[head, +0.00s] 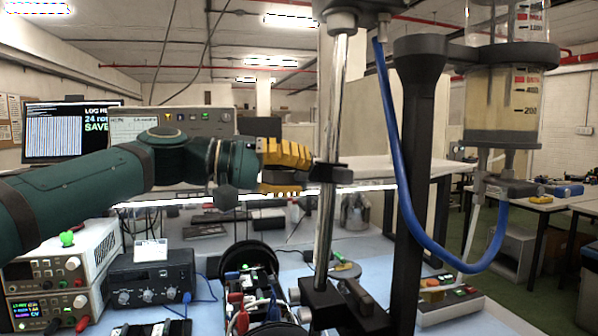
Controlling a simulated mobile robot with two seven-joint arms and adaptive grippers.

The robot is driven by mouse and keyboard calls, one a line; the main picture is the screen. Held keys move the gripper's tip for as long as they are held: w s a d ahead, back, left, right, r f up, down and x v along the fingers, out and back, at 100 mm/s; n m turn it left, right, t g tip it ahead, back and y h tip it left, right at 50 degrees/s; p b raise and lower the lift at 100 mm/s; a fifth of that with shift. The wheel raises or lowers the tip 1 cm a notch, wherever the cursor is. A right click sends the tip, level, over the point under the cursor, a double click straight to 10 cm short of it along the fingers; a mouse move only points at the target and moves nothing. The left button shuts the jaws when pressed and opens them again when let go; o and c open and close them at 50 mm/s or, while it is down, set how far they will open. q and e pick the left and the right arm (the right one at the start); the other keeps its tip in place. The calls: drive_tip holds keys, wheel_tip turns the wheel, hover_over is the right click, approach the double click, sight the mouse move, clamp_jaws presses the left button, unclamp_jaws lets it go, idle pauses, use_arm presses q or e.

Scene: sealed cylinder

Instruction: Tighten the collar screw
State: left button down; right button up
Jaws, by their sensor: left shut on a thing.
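A dark collar (333,173) sits around the shiny vertical metal rod (338,110). My left arm comes in from the left, and its gripper (302,172) with yellow fingers is at the collar's left side. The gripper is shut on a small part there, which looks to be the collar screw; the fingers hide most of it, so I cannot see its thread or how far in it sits. My right gripper is not in this view.
A dark upright stand (412,170) and a blue hose (404,190) are close to the rod's right. A graduated cylinder (504,95) hangs at upper right. Below are a power supply (60,275), a dark control box (150,280) and a cable reel (250,255) on a blue bench top.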

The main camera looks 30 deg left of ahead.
use_arm(q)
drive_tip(key=m, duration=0.4)
drive_tip(key=shift+a+m+y, duration=0.1)
drive_tip(key=shift+m+y, duration=0.2)
idle(0.3)
drive_tip(key=c, duration=0.7)
unclamp_jaws()
drive_tip(key=shift+s+a, duration=0.1)
drive_tip(key=shift+s, duration=0.1)
drive_tip(key=shift+w, duration=0.1)
drive_tip(key=v, duration=1.2)
